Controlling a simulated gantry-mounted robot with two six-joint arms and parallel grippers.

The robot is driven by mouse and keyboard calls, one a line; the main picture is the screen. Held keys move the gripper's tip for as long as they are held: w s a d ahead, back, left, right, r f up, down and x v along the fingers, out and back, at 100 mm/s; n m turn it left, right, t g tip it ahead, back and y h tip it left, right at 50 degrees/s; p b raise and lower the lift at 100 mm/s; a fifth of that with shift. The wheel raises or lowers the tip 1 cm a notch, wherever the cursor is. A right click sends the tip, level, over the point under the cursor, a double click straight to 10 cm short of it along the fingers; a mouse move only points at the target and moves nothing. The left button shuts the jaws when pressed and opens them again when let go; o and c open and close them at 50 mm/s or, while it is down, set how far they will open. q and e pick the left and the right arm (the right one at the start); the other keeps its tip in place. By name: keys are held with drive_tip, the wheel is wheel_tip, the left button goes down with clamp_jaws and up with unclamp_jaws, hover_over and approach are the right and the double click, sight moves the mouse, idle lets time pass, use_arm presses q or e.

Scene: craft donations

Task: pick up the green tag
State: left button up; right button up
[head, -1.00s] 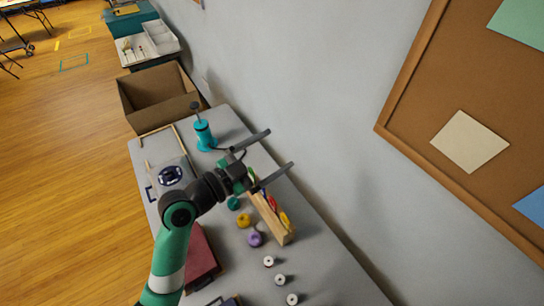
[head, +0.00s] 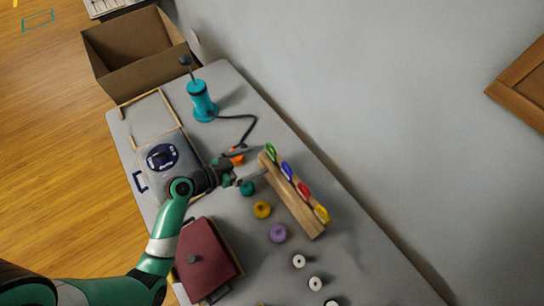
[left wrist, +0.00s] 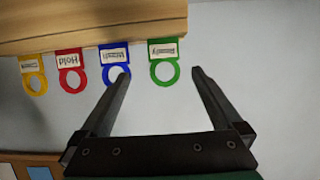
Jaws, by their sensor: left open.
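The green tag (head: 270,150) hangs at the far end of a wooden rack (head: 291,200). It has a ring and a white label; the label is readable only in part. Blue, red and yellow tags share the rack. My left gripper (head: 264,161) is open and empty close to the green tag. In the left wrist view, the green tag (left wrist: 164,66) hangs from the rack's edge (left wrist: 100,28), its ring lying between my spread fingers (left wrist: 161,73) in the picture. The blue tag (left wrist: 115,66) shows just beside the left fingertip. I cannot tell the remaining depth gap. My right gripper is not seen.
A teal pump (head: 202,102) with a black hose stands behind the gripper. Yarn balls, including a yellow one (head: 262,210), and white spools lie left of and before the rack. A maroon box (head: 206,260) is nearer. The wall is close to the right.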

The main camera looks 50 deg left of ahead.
sight(271, 153)
use_arm(q)
drive_tip(key=x, duration=0.3)
drive_tip(key=b+x, duration=0.1)
drive_tip(key=x, duration=0.2)
drive_tip(key=shift+w+a+b, duration=0.15)
drive_tip(key=shift+w+b, duration=0.15)
drive_tip(key=x, duration=0.1)
drive_tip(key=b+x, duration=0.1)
drive_tip(key=x, duration=0.3)
drive_tip(key=shift+a+f, duration=0.15)
drive_tip(key=shift+c, duration=0.3)
drive_tip(key=c, duration=1.3)
wheel_tip(271, 153, up, 10)
drive_tip(key=p, duration=0.3)
drive_tip(key=shift+c, duration=0.2)
